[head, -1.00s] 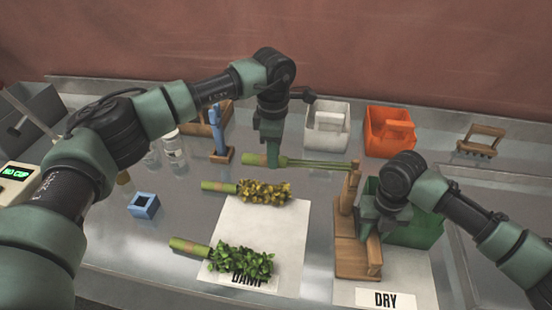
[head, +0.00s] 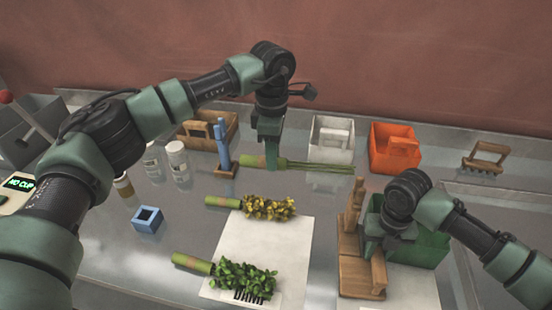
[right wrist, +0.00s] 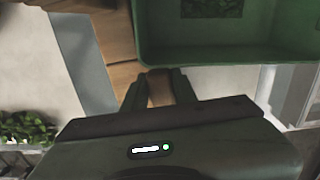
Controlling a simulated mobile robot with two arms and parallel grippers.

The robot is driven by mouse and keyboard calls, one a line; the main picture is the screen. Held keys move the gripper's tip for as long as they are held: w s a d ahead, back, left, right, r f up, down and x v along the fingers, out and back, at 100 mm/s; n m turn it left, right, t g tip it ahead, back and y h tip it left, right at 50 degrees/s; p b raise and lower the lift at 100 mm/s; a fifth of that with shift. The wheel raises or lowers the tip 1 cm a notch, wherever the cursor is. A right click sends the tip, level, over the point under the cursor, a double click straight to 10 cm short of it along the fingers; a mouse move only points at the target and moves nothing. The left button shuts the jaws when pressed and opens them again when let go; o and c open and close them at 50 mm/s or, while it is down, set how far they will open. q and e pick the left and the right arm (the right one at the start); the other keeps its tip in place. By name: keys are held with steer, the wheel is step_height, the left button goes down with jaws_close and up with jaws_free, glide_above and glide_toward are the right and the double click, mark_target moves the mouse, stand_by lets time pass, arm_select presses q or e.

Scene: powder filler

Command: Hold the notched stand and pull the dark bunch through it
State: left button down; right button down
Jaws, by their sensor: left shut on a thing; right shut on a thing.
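My left gripper (head: 268,152) is shut on the wrapped green end of a bunch (head: 310,165). Its long stems look bare and point right, with their tips just at or behind the top of the wooden notched stand (head: 349,222); I cannot tell whether they touch. The stand is upright on a wooden base (head: 360,280). My right gripper (head: 374,240) is shut on the stand's lower part; in the right wrist view the fingers (right wrist: 160,88) close on a wooden piece. No dark leaves show on the held bunch; dark leafy bits (right wrist: 212,8) lie in the green crate (right wrist: 230,50).
A blue stand (head: 222,145), a white crate (head: 331,152) and an orange crate (head: 395,160) stand behind. A wooden rake-like tool (head: 487,157) lies at right.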

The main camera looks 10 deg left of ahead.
steer(key=c, duration=1)
jaws_free()
steer(key=shift+c, duration=0.2)
